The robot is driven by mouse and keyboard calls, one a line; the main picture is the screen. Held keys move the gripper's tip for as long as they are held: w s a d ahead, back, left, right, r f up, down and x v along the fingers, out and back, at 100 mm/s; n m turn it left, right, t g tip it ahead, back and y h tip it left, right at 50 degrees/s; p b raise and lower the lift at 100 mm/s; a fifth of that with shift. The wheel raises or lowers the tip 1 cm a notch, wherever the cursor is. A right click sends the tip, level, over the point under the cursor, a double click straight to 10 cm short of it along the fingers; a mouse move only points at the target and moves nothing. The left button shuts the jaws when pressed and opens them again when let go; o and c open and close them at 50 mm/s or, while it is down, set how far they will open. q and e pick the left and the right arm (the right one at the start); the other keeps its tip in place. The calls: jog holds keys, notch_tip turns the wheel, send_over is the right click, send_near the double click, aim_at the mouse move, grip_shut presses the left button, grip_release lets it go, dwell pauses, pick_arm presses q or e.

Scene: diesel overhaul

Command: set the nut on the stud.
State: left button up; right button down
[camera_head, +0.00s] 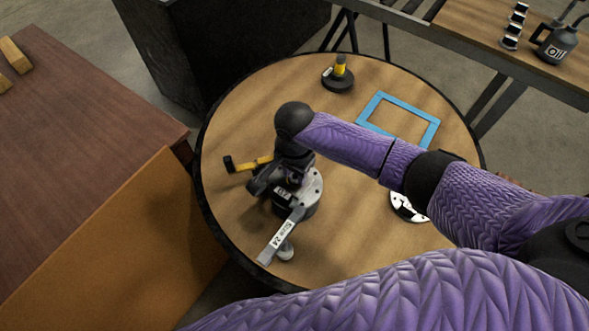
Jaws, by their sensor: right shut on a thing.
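My right gripper (278,180) reaches down from the black wrist over the round table. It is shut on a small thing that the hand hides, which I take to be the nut. Just below and beside it stands a grey round housing (310,194) with a light, holed top face. The stud cannot be made out; the gripper covers part of the housing. Whether the held thing touches the housing cannot be told. My left gripper is not in view.
A grey labelled bar (276,240) juts toward the near table edge. A yellow tool with a black end (248,163) lies left of the gripper. A blue frame (433,133), a black base with a yellow post (338,80) and a white disc (402,207) are on the round table (237,118).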

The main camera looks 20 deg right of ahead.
jog(key=shift+c, duration=1.4)
grip_release()
notch_tip(320, 180, up, 10)
jog(key=p, duration=0.4)
